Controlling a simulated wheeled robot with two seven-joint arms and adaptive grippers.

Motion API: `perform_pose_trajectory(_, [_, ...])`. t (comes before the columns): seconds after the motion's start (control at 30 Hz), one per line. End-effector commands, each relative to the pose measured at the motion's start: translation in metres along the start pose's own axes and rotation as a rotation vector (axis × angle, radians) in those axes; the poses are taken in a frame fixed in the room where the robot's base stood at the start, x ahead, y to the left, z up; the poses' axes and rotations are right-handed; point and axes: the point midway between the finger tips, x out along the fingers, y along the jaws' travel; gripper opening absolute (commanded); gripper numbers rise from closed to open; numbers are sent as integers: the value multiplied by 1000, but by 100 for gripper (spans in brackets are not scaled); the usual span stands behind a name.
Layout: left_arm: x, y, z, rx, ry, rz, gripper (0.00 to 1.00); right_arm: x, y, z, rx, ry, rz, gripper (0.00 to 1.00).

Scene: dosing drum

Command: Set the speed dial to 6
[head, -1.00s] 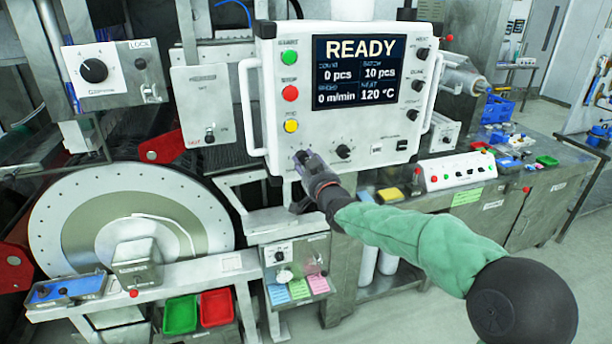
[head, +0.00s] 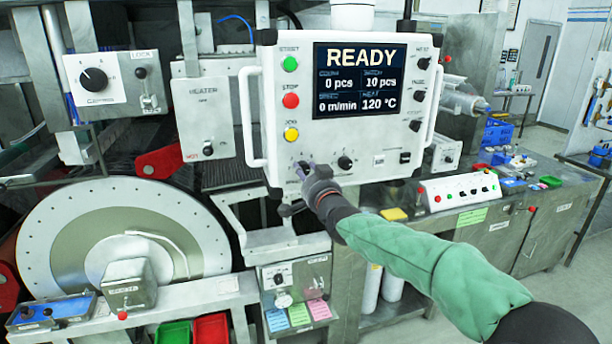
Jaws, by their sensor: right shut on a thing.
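The white control panel (head: 350,145) stands in the middle of the head view. Its screen (head: 361,80) reads READY, 0 pcs, 10 pcs, 0 m/min and 120 °C. My right gripper (head: 309,172) is at the panel's lower left, shut on a small knob (head: 303,165) below the yellow button; this appears to be the speed dial. The gripper covers most of the knob, so its pointer and scale cannot be read. A second black knob (head: 345,163) sits just right of it, uncovered. My left gripper is not in view.
Start, stop and yellow jog buttons (head: 291,134) line the panel's left side, close above my gripper. A metal handle (head: 247,118) juts out at the left edge. A large round drum (head: 60,228) stands at lower left. A bench with a white switch box (head: 460,191) is at right.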

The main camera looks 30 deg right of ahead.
Motion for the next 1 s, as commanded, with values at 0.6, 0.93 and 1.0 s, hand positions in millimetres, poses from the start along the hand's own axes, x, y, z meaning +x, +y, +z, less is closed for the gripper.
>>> perform_pose_trajectory(0.6, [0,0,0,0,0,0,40,-1,-2,-6,0,12,-3,59])
perform_pose_trajectory(0.93, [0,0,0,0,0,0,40,-36,-1,-6,0,11,-3,59])
perform_pose_trajectory(1.0, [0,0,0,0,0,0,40,-48,-1,-6,0,12,-3,59])
